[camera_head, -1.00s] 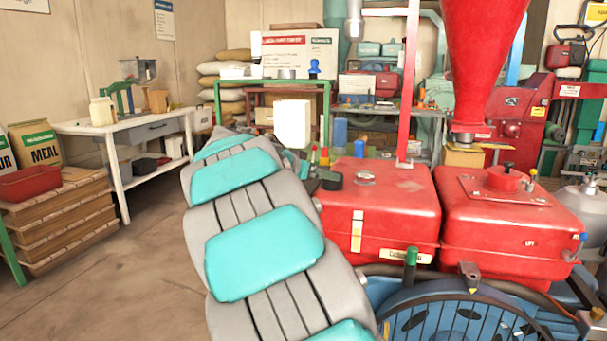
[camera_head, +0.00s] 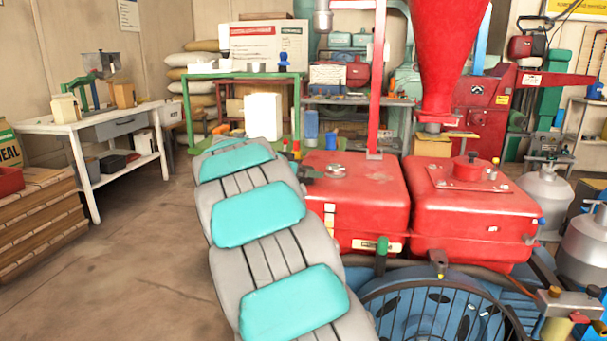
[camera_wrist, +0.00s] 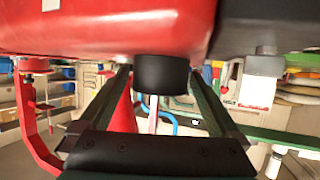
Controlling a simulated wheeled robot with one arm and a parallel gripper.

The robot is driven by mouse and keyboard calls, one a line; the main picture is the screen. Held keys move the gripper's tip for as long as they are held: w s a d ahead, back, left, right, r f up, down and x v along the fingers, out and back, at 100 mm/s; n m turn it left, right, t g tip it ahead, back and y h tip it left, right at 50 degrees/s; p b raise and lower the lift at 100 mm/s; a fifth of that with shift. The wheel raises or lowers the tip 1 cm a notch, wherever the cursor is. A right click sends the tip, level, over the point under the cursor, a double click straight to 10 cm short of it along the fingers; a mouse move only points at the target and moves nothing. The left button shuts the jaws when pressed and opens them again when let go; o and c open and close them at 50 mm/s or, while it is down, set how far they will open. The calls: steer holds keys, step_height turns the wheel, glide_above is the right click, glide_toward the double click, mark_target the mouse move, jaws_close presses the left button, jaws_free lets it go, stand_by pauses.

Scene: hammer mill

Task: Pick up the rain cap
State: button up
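In the wrist view a short black cylinder (camera_wrist: 161,74), which I take to be the rain cap, lies between the far ends of my gripper's (camera_wrist: 161,78) two dark green fingers. It meets the underside of a large red body in this picture. The fingers are spread wide, one on each side of it. Any gap at the sides is very narrow, and contact is not clear. In the head view my grey and teal arm reaches to the left end of the red tanks. It largely hides my gripper there, and I cannot pick out the black cylinder.
The left red tank (camera_head: 352,197) and right red tank (camera_head: 470,215) stand close beside my arm. A red hopper (camera_head: 441,60) hangs above them. A blue wheel behind a guard (camera_head: 430,315) is in front. A white workbench (camera_head: 60,112) is at left, with clear floor before it.

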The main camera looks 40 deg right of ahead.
steer(key=c, duration=1.3)
